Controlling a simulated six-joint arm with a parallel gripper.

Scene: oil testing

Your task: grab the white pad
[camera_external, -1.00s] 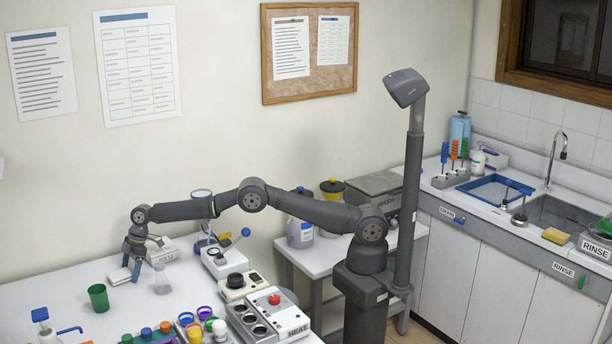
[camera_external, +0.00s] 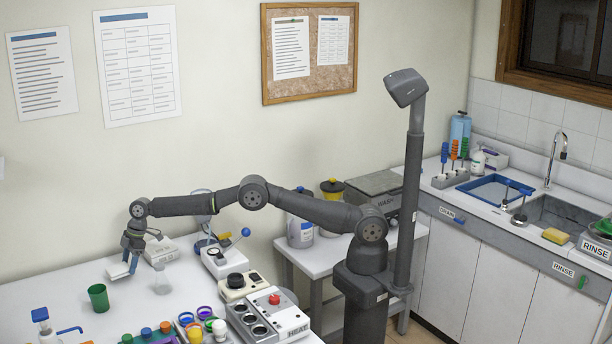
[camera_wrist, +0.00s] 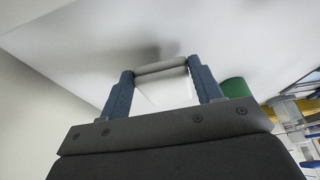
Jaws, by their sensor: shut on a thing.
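The white pad (camera_external: 118,271) is in my gripper (camera_external: 128,264) at the far left of the white table in the external view. In the wrist view the pad (camera_wrist: 168,92) spans the space between the two blue fingers of my gripper (camera_wrist: 162,72), with a grey edge along its far side. The fingers are shut on the pad's two sides. The pad appears tilted and slightly above the table, with a shadow on the white surface beyond it. Its underside is hidden.
A green cup (camera_external: 98,297) stands close in front of the pad, also seen in the wrist view (camera_wrist: 236,88). Colored containers and a heater block (camera_external: 268,318) fill the table's front right.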

